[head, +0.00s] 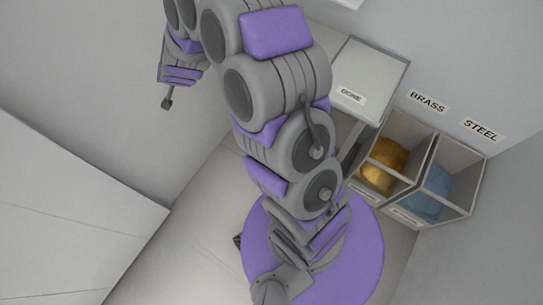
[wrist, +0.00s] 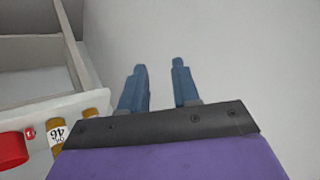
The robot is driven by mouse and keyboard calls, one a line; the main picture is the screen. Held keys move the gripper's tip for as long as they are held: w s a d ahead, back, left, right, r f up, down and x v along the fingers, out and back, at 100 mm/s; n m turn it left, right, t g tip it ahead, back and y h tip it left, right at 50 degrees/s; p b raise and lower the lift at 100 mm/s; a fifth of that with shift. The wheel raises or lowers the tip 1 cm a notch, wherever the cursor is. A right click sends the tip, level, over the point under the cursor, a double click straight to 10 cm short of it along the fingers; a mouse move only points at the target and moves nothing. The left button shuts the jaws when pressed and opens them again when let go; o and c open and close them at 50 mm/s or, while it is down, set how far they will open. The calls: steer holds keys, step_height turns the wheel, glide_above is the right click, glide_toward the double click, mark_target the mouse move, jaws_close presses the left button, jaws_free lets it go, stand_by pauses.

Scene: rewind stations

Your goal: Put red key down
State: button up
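My gripper (wrist: 159,66) shows in the wrist view as two blue fingers set apart, with nothing visible between them. Pale grey surface shows behind the fingers. No object that I can surely call the red key is in view. A red round piece (wrist: 11,150) is cut off by the left edge of the wrist view, and I cannot tell whether it is part of the key. It is to the left of my fingers and apart from them. In the head view my arm crosses the middle, and I cannot make out the fingers there.
A light tray (wrist: 45,104) with compartments is at left in the wrist view, beside a brass cylinder labelled 46 (wrist: 57,135). In the head view, bins under BRASS and STEEL signs hold a gold lump (head: 383,165) and a blue lump (head: 428,192). A pale box (head: 372,72) stands behind.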

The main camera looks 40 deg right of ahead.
steer(key=s+r+n+g, duration=0.3)
steer(key=s+r, duration=0.3)
steer(key=s, duration=0.8)
steer(key=s+a+r+n+g+y, duration=0.1)
steer(key=s+r+n+g, duration=0.2)
steer(key=s+r, duration=0.4)
steer(key=s, duration=0.7)
steer(key=shift+n+y, duration=0.3)
steer(key=s+d+r+g, duration=0.1)
steer(key=s+d, duration=0.1)
steer(key=s, duration=0.3)
steer(key=s+d+g+h, duration=0.1)
steer(key=s+d, duration=0.1)
steer(key=s, duration=0.4)
steer(key=s+d+r+g+h, duration=0.1)
steer(key=s+d, duration=0.1)
steer(key=s, duration=0.4)
steer(key=shift+d+r+n+g, duration=0.25)
steer(key=shift+r+n+g, duration=0.05)
steer(key=shift+g, duration=0.1)
steer(key=shift+s+d, duration=0.1)
steer(key=shift+s, duration=0.05)
